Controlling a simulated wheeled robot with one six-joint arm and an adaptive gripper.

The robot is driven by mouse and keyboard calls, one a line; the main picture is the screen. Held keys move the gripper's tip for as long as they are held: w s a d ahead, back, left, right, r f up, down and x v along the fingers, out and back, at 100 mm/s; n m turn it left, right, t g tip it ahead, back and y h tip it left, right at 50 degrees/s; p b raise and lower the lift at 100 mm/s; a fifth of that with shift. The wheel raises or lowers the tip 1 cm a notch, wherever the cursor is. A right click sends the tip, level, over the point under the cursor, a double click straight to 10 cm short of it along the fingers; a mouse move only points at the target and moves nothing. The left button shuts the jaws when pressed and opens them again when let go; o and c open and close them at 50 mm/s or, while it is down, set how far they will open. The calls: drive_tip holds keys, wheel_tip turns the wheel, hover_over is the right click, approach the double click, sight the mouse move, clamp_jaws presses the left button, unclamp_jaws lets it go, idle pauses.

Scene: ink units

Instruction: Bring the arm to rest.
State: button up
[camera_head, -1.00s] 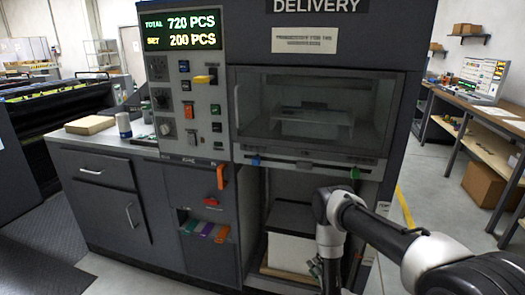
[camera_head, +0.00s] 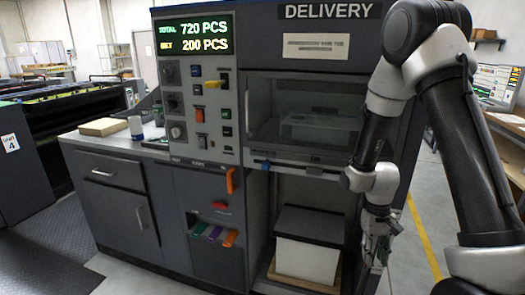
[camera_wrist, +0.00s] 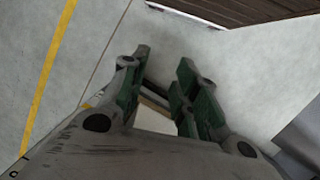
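My arm rises at the right of the head view, bent high at the elbow, with its forearm hanging down. My gripper (camera_head: 375,252) points down in front of the right side of the delivery machine (camera_head: 300,62). The gripper hangs beside the open lower bay, where a white stack (camera_head: 306,262) with a dark top sits on a wooden pallet.
The control panel (camera_head: 198,110) with buttons and levers is left of the delivery window (camera_head: 305,115). A grey cabinet (camera_head: 110,190) carries a can (camera_head: 135,127) and a cardboard-coloured block (camera_head: 103,127). A workbench (camera_head: 505,125) stands at the right. Floor with a yellow line (camera_head: 424,240) is clear between.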

drive_tip(key=s+d+r+t, duration=0.1)
drive_tip(key=s+r, duration=0.4)
drive_tip(key=r, duration=0.6)
drive_tip(key=s+d+r+t, duration=0.1)
drive_tip(key=s+r+t, duration=0.2)
drive_tip(key=r, duration=0.7)
drive_tip(key=s+d+r+t, duration=0.1)
drive_tip(key=s+r+t, duration=0.2)
drive_tip(key=s+r, duration=0.4)
drive_tip(key=w+v, duration=0.1)
drive_tip(key=v, duration=0.3)
drive_tip(key=shift+d+r, duration=0.15)
drive_tip(key=shift+r, duration=0.35)
